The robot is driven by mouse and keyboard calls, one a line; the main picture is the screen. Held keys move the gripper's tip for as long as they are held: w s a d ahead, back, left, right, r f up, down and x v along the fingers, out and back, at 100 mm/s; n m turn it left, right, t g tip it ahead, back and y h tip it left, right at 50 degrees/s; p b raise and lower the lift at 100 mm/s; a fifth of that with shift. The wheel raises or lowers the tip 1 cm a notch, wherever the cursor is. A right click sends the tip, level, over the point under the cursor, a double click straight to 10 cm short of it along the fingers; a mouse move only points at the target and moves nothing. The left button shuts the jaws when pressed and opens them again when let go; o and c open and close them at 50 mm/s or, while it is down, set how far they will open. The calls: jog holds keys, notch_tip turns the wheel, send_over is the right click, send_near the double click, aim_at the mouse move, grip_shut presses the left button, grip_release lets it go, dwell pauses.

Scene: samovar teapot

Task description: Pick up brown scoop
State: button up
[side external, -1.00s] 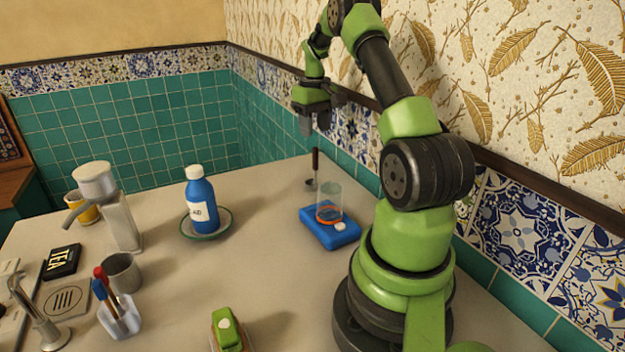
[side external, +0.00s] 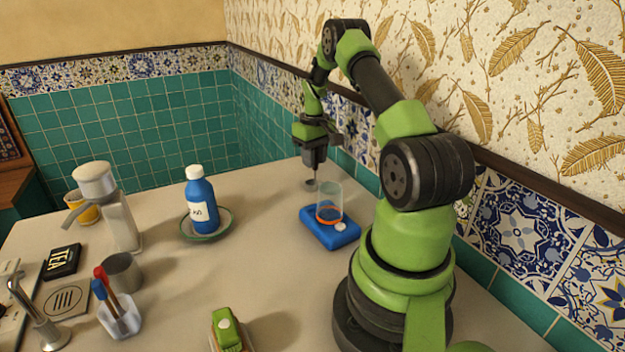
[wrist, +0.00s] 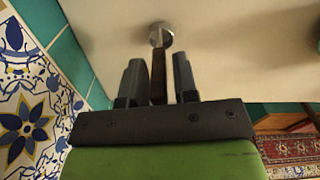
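The brown scoop (side external: 312,184) stands upright on the counter near the tiled wall, with its round metal bowl at the bottom. In the wrist view its brown handle (wrist: 158,72) runs between the two fingers of my gripper (wrist: 158,60). A gap shows on both sides of the handle, so my gripper is open around it. In the side view my gripper (side external: 314,165) points down over the scoop and hides most of the handle. The metal bowl sticks out below the fingertips.
A blue scale (side external: 330,232) bearing a clear beaker (side external: 329,197) with an orange band stands close in front of the scoop. A blue bottle (side external: 201,205) on a green-rimmed saucer (side external: 187,231) is to the left. The tiled wall (side external: 356,155) is close on the right.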

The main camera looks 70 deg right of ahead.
grip_shut()
